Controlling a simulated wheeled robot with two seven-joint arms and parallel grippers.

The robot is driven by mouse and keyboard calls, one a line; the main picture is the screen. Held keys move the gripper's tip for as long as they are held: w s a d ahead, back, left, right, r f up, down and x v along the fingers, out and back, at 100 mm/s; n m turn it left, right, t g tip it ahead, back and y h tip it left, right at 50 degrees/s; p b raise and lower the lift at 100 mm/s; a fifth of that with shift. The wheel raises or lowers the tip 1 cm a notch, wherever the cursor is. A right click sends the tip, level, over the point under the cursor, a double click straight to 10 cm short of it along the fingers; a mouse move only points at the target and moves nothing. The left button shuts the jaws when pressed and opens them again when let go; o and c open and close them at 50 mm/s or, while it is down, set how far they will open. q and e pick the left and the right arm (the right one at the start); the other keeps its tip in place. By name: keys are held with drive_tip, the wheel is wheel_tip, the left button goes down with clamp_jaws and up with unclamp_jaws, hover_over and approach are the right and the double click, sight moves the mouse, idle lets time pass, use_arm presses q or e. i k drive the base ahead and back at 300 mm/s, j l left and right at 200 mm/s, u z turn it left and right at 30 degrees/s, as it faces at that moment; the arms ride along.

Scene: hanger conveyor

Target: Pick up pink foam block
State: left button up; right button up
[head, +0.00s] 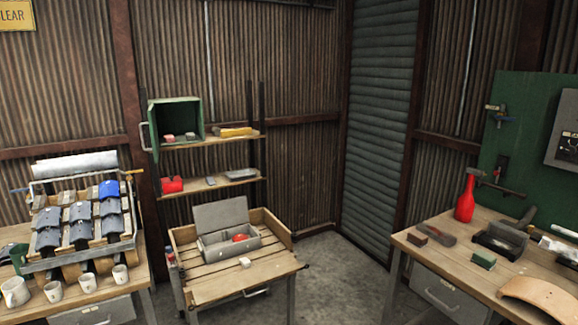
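Neither of my grippers is in view.
Below the shelves stands a wooden slatted table (245,281) with an open grey metal box (229,244). A red bottle (466,199) stands on the right bench.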

sight(168, 138)
drive_tip(key=j, duration=0.85)
drive_tip(key=i+j, duration=0.15)
drive_tip(key=j, duration=0.65)
drive_tip(key=j+u, duration=0.1)
drive_tip(key=j, duration=0.75)
drive_tip(key=i+j, duration=0.15)
drive_tip(key=j, duration=0.65)
drive_tip(key=i+l+u, duration=0.2)
drive_tip(key=i+l, duration=0.15)
drive_tip(key=l, duration=0.3)
drive_tip(key=i+l, duration=0.15)
drive_tip(key=l, duration=0.15)
drive_tip(key=i+l+u, duration=0.15)
drive_tip(key=l, duration=0.2)
drive_tip(key=i+l+u, duration=0.1)
drive_tip(key=l, duration=0.25)
drive_tip(key=i+l+u, duration=0.1)
drive_tip(key=l, duration=0.25)
drive_tip(key=i, duration=0.05)
